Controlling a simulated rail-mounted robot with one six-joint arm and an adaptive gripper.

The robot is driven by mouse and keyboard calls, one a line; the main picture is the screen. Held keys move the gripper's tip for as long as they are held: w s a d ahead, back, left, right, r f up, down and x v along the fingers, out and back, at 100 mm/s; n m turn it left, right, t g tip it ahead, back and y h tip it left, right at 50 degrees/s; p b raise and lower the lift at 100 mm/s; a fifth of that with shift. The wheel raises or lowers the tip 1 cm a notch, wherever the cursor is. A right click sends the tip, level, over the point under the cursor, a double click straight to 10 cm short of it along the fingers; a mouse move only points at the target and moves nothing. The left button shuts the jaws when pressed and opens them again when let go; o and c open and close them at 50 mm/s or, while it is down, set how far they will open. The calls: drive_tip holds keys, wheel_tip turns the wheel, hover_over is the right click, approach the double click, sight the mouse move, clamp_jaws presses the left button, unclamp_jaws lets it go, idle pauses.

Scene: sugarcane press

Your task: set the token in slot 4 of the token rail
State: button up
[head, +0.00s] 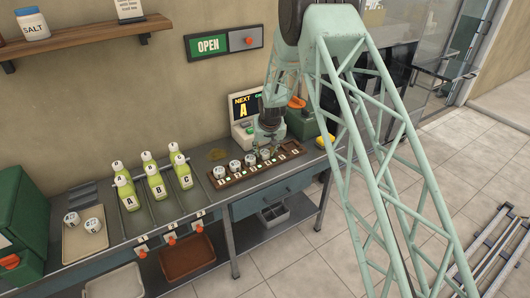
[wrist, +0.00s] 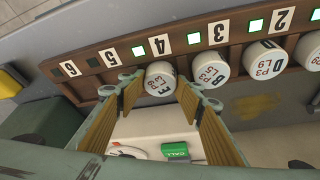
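The token rail (head: 229,184) is a dark brown strip on the counter, with white number plates. In the wrist view the rail (wrist: 83,72) shows plates 6, 5, 4, 3 and 2. A white round token (wrist: 161,80) with black and red print stands at the plate 4 position, and the green light beside that plate is lit. My gripper (wrist: 158,88) is open, with one finger on each side of this token. Narrow gaps seem to show between token and fingers. In the head view my gripper (head: 266,146) is low over the rail and partly hides this token.
More tokens stand at plates 3 (wrist: 209,70) and 2 (wrist: 265,58); plates 5 and 6 have none. A display (head: 244,106) reading NEXT A stands behind the rail. Labelled green bottles (head: 155,188) and a tray (head: 86,243) with two cups stand to the left.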

drive_tip(key=shift+s, duration=0.1)
drive_tip(key=shift+r, duration=0.4)
drive_tip(key=p+v, duration=0.1)
drive_tip(key=v, duration=1)
drive_tip(key=shift+r, duration=0.3)
idle(0.6)
